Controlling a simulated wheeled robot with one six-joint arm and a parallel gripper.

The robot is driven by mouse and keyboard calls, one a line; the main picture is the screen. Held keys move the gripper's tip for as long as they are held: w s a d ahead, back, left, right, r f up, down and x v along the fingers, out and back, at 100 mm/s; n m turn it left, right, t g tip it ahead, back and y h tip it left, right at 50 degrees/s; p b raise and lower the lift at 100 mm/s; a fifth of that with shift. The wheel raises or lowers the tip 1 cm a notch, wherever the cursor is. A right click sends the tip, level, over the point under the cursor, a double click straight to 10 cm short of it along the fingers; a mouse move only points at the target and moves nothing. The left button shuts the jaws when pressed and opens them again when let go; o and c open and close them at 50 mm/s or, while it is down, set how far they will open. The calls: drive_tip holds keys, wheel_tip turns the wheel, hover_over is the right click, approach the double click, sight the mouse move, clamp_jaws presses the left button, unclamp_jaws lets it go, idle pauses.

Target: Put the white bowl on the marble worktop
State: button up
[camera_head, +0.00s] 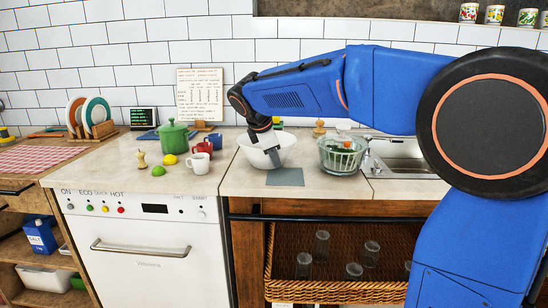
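The white bowl (252,154) stands upright on the pale marble worktop (240,181), behind a grey square mat (285,177). My gripper (271,153) points down at the bowl from above, and a grey finger overlaps the bowl's rim and front wall. My gripper hides part of the bowl's interior. I cannot tell whether the fingers are closed on the rim, or whether the bowl is resting or slightly raised.
A glass bowl with a green colander (342,155) stands to the right, before the sink (405,160). To the left are red and white mugs (200,163), a green pot (173,137), a lime (158,171) and a lemon (170,159). Worktop is free at the front left.

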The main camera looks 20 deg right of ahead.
drive_tip(key=v, duration=1.2)
drive_tip(key=s+d+f+m+y, duration=0.1)
drive_tip(key=s+d+f+m, duration=0.3)
drive_tip(key=s, duration=0.7)
drive_tip(key=s+d+f+m+y, duration=0.1)
drive_tip(key=s+d+f+m, duration=0.2)
drive_tip(key=s+f+m, duration=0.5)
drive_tip(key=s+d+f+m+y, duration=0.2)
drive_tip(key=s+d+f+m, duration=0.2)
drive_tip(key=s+f, duration=0.9)
drive_tip(key=shift+s+d+f+m, duration=0.3)
drive_tip(key=shift+s+f+m, duration=0.1)
drive_tip(key=shift+s+m, duration=0.6)
drive_tip(key=shift+s, duration=0.1)
